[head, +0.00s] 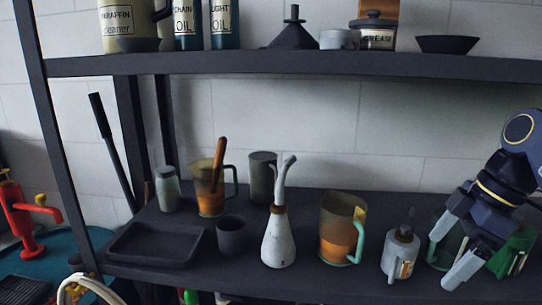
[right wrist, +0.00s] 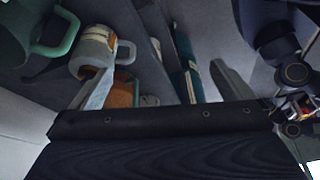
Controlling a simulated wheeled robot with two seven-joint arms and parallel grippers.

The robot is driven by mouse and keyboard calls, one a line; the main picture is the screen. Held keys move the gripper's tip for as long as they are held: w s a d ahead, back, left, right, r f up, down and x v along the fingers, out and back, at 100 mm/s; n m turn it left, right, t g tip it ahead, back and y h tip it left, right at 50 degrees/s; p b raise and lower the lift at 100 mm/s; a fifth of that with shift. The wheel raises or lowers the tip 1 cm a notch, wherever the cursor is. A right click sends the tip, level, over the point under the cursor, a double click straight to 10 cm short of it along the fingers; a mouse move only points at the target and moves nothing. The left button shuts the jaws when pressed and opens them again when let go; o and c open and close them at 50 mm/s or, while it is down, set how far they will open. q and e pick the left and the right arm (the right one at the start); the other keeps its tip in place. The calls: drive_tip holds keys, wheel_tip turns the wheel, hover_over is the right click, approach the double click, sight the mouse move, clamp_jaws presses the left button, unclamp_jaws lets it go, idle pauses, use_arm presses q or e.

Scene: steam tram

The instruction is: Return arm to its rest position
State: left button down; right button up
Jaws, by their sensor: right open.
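My right gripper (head: 452,249) is at the right end of the lower shelf in the head view. Its two grey fingers are spread apart with no object between them. My right arm (head: 513,172) comes in from the right edge. The fingers partly cover a green glass mug (head: 440,252) behind them. A small grey oil can (head: 400,252) stands just left of the fingers, apart from them. In the right wrist view the open fingers of the gripper (right wrist: 160,78) show with a gap between them. My left gripper is in neither view.
The lower shelf (head: 330,285) also holds a white long-spouted can (head: 279,237), an amber jug (head: 341,228), a dark cup (head: 231,235) and a tray (head: 155,245). A green box (head: 514,252) is close right of my gripper. The upper shelf (head: 330,66) runs above.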

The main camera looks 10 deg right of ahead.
drive_tip(key=s+a+f+m+t, duration=0.1)
drive_tip(key=s+a+f+m, duration=0.3)
drive_tip(key=f, duration=0.3)
drive_tip(key=s+a+f+m+t, duration=0.1)
drive_tip(key=s+a+f+m, duration=0.3)
drive_tip(key=f, duration=0.3)
drive_tip(key=s+a+f+m+t, duration=0.2)
drive_tip(key=s+a+f+m, duration=0.1)
drive_tip(key=f+m, duration=0.3)
drive_tip(key=shift+s+a+f, duration=0.4)
drive_tip(key=shift+a+f, duration=0.1)
drive_tip(key=shift+a, duration=0.2)
